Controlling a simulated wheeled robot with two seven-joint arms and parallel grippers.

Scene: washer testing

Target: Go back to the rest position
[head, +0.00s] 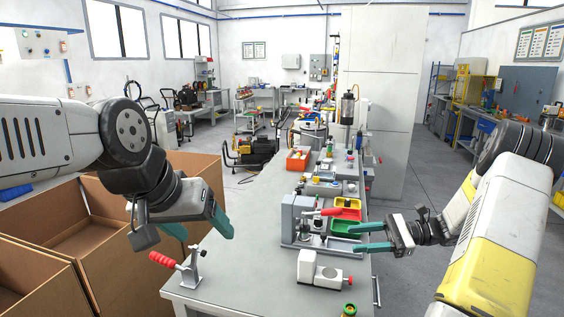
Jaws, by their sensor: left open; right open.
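My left gripper (203,231) hangs over the left edge of the grey workbench (240,262), with teal fingers apart and nothing seen between them. It is above and behind a red-handled toggle clamp (190,268) on the bench. My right gripper (371,238) is over the right side of the bench, its teal fingers pointing left. It is empty and close to the green bin (343,228); whether it touches the bin cannot be told.
Open cardboard boxes (60,222) stand left of the bench. A grey test fixture with a red lever (325,212), a yellow bin (347,203) and a light grey block device (318,270) sit on the bench. An orange bin (298,160) is farther back. Floor right of the bench is clear.

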